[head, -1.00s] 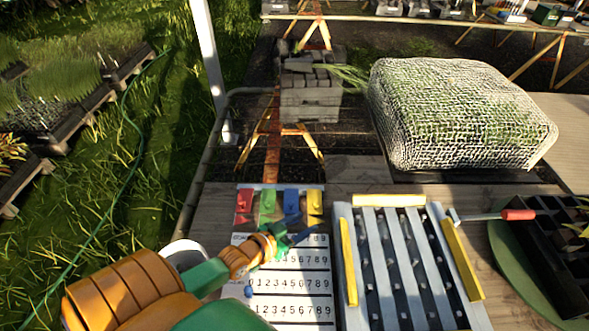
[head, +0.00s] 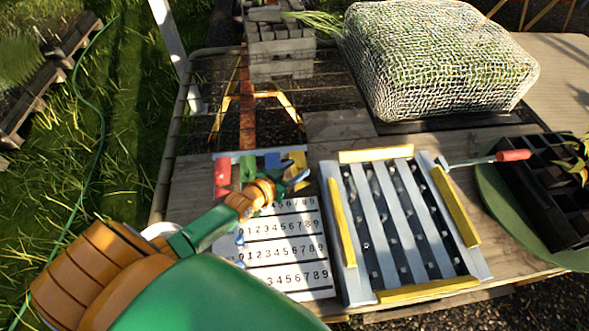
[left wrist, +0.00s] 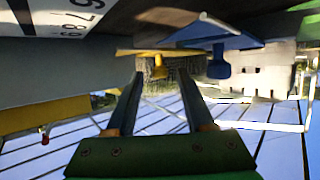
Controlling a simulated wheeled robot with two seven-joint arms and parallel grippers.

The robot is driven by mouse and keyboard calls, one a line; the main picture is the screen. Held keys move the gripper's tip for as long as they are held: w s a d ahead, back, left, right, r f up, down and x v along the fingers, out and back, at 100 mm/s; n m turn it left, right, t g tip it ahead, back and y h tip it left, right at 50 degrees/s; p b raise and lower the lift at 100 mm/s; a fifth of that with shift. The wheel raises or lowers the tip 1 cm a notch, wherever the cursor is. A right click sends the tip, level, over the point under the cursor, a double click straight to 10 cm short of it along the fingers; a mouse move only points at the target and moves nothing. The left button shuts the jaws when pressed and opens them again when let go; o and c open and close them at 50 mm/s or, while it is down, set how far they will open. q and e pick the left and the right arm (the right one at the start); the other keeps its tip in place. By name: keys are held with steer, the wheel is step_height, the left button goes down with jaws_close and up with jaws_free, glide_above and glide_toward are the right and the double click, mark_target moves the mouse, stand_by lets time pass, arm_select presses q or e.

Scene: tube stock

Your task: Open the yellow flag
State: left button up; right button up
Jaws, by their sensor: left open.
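The yellow flag (head: 298,158) is the rightmost of the coloured flags at the far end of the white number board (head: 285,250). My left gripper (head: 298,181) is open and empty, just in front of the yellow and blue flags. In the left wrist view, which shows the board upside down, the yellow flag (left wrist: 145,52) and its small knob (left wrist: 157,72) lie ahead between the open fingers (left wrist: 160,85). I see no clear contact. The blue flag (left wrist: 222,42) with its knob is to the right there. My right gripper is not in view.
The red flag (head: 222,172), green flag (head: 247,166) and blue flag (head: 272,160) stand close beside the yellow one. A slatted grey rack with yellow bars (head: 376,156) is right of the board. A netted block (head: 440,60) is behind.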

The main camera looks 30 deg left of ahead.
arm_select(q)
jaws_close()
stand_by(1.3)
